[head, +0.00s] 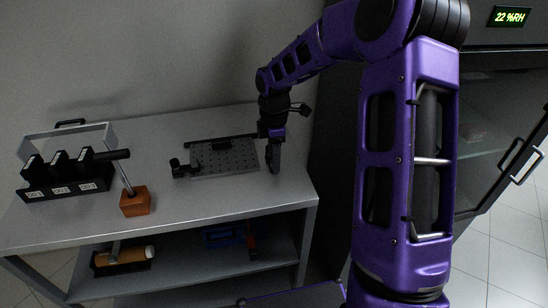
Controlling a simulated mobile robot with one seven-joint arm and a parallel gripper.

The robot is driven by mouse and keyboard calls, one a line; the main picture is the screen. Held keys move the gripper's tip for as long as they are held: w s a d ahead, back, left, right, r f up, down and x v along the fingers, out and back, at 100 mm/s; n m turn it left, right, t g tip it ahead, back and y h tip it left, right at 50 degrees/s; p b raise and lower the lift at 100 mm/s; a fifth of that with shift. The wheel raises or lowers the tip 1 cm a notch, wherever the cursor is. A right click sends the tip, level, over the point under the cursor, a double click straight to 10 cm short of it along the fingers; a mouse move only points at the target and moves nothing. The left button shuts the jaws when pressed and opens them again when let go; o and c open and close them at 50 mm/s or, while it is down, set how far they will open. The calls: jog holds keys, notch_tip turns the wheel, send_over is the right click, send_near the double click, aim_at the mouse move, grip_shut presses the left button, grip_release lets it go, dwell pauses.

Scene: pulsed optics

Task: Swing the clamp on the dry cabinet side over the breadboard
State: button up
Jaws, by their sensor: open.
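The grey perforated breadboard (222,160) lies on the bench top. My gripper (273,158) points down at the breadboard's right end, the side toward the dry cabinet (500,120). Its jaws are open, but they look small and dark here, and I cannot tell whether they touch anything. A black clamp (181,169) stands at the breadboard's left end. A thin dark bar (225,139) runs along the back edge. A clamp on the dry cabinet side is not clearly distinguishable; my gripper and wrist cover that corner.
A black rack (66,190) with several dark labelled units stands at the bench's left. An orange block (135,202) with a black-headed post stands near the front edge. The lower shelf (190,273) holds an orange cylinder and a blue item. Bench top in front of the breadboard is clear.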

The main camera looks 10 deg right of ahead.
grip_shut()
jog(key=shift+a, duration=0.1)
jog(key=a+m, duration=0.1)
jog(key=m, duration=0.1)
jog(key=a+m+p, duration=0.1)
jog(key=m, duration=0.1)
jog(key=shift+w+r, duration=0.1)
jog(key=shift+w, duration=0.1)
jog(key=m, duration=0.2)
jog(key=w+a+m, duration=0.1)
jog(key=m, duration=0.1)
jog(key=a+m, duration=0.1)
jog(key=shift+w+m+p, duration=0.25)
jog(key=shift+m+p, duration=0.1)
jog(key=shift+m, duration=0.05)
jog(key=w+m, duration=0.1)
jog(key=m, duration=0.1)
jog(key=w+a+m+p, duration=0.1)
jog(key=m, duration=0.2)
jog(key=shift+w+a+m, duration=0.1)
jog(key=shift+w+m, duration=0.25)
jog(key=shift+m, duration=0.4)
jog(key=shift+w+m, duration=0.35)
jog(key=shift+m, duration=0.4)
jog(key=shift+w, duration=0.1)
